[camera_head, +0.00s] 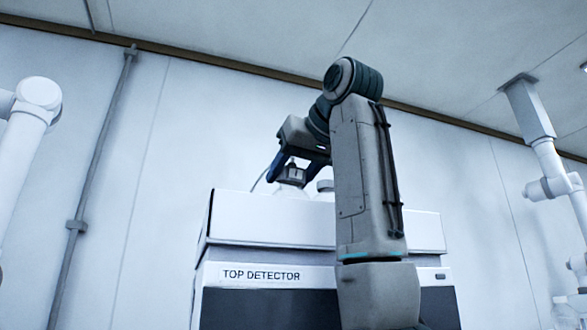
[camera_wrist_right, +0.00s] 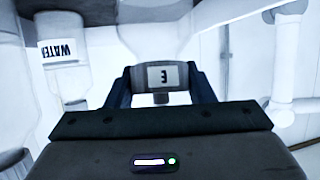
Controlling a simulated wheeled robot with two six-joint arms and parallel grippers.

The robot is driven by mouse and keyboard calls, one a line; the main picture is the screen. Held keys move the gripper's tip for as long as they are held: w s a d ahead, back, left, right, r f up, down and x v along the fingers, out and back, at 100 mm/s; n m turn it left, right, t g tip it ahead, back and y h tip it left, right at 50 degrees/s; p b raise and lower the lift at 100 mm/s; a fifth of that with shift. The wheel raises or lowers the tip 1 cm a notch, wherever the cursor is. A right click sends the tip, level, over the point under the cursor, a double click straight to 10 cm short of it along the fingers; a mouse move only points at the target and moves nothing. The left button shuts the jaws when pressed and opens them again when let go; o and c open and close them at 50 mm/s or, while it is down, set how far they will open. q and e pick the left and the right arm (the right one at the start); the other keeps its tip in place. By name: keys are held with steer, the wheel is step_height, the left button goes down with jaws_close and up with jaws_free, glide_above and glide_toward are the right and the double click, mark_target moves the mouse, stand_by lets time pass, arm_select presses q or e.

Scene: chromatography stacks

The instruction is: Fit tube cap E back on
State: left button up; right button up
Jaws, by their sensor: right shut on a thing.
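Tube cap E (camera_wrist_right: 163,76) is a dark grey cap with a white label reading E, upside down in the right wrist view. My right gripper (camera_head: 289,169) is shut on it, one finger on each side; it also shows in that wrist view (camera_wrist_right: 161,88). In the head view the cap (camera_head: 294,173) is over a pale bottle (camera_head: 291,190) on top of the instrument stack. The cap meets the pale bottle form in the wrist view, but I cannot tell if it is fully seated. My left gripper is out of view.
The white stack (camera_head: 265,222) carries a TOP DETECTOR label. Another capped bottle (camera_head: 325,187) stands just right of the held cap, partly behind my right arm. A bottle labelled WATER (camera_wrist_right: 64,52) is close by at left in the wrist view. White jointed ducts (camera_head: 549,160) hang at the sides.

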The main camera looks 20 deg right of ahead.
steer(key=shift+f, duration=0.15)
steer(key=o, duration=1.6)
steer(key=shift+w, duration=0.1)
steer(key=shift+c, duration=0.2)
steer(key=shift+o, duration=0.2)
steer(key=shift+w, duration=0.15)
steer(key=o, duration=0.4)
steer(key=shift+s, duration=0.2)
steer(key=shift+r, duration=0.25)
